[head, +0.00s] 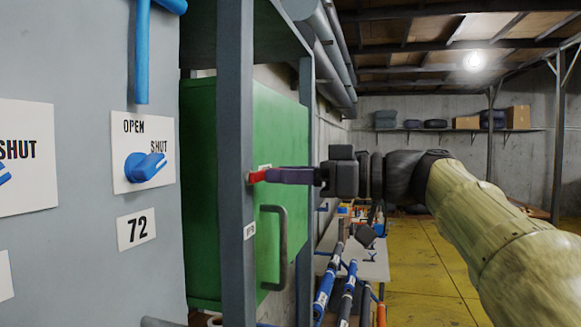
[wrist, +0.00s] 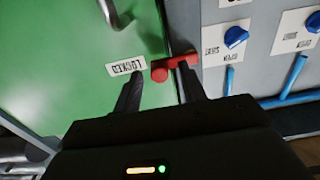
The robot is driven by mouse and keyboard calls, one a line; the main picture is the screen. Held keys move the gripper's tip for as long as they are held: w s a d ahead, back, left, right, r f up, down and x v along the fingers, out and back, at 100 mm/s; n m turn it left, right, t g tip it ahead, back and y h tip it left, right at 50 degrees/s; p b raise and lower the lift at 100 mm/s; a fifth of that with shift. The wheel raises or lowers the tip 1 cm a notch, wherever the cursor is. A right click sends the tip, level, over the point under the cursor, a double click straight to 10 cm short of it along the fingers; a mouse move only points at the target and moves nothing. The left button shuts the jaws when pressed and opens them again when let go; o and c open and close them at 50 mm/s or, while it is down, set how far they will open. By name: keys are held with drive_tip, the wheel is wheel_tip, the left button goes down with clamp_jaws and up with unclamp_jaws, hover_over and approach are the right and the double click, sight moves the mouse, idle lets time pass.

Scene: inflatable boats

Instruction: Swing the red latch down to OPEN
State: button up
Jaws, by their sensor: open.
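The red latch (head: 257,176) sits on the grey post (head: 237,120) at the edge of the green door (head: 210,200). In the wrist view the latch (wrist: 172,66) reaches from the post over the door edge, its thick end near an upside-down LOCKED label (wrist: 127,66). My gripper (head: 275,176) is at the latch, coming from the right. In the wrist view my gripper (wrist: 159,76) is open, one finger on the door side, the other near the post, with the latch end between the fingertips. I cannot tell whether they touch it.
A curved door handle (head: 283,245) stands out below the latch. A small label (head: 249,231) is on the post below it. A grey panel with blue knobs (head: 146,166) is at left. A table with pipes (head: 372,262) stands behind; yellow floor (head: 425,265) is clear.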

drive_tip(key=shift+c, duration=0.4)
clamp_jaws()
drive_tip(key=shift+f+b, duration=0.2)
drive_tip(key=shift+b, duration=0.15)
drive_tip(key=f+m+b, duration=0.1)
drive_tip(key=m+b, duration=0.2)
drive_tip(key=m, duration=0.1)
drive_tip(key=s+f+m+b, duration=0.1)
drive_tip(key=m+b, duration=0.1)
drive_tip(key=m, duration=0.2)
drive_tip(key=s+f+m+b, duration=0.1)
drive_tip(key=m+b, duration=0.2)
drive_tip(key=m, duration=0.1)
drive_tip(key=shift+a+f+b, duration=0.3)
drive_tip(key=shift+f, duration=0.05)
drive_tip(key=m, duration=0.2)
drive_tip(key=s+m, duration=0.1)
drive_tip(key=m, duration=0.3)
drive_tip(key=shift+s+a+f, duration=0.25)
drive_tip(key=shift+s+a, duration=0.1)
drive_tip(key=shift+s, duration=0.05)
